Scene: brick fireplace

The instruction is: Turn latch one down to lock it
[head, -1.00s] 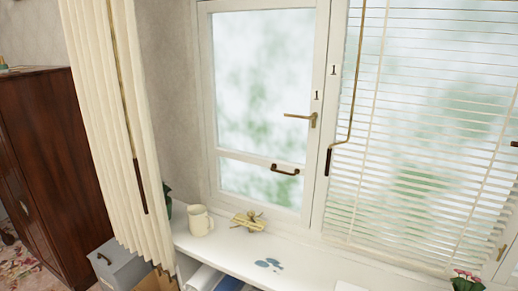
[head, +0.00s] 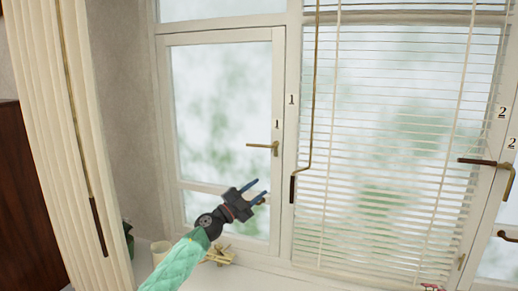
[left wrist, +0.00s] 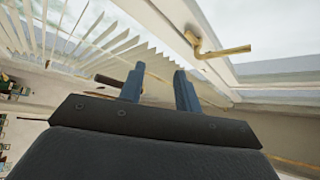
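Latch one is a brass lever handle (head: 263,146) on the right stile of the left window, just below a "1" label. Its arm points left, roughly level. In the left wrist view the brass latch (left wrist: 222,51) shows at the upper right, beyond the fingers. My left gripper (head: 254,188) is below the latch in the head view, in front of the lower part of the window. Its two blue fingers are apart with nothing between them, and it does not touch the latch. The left gripper also shows in the left wrist view (left wrist: 158,85). My right gripper is not in view.
A blind wand with a dark grip (head: 292,188) hangs right of latch one, before the white blinds (head: 390,140). Latch two (head: 485,162) is at the far right. A cream curtain (head: 60,130) hangs at left.

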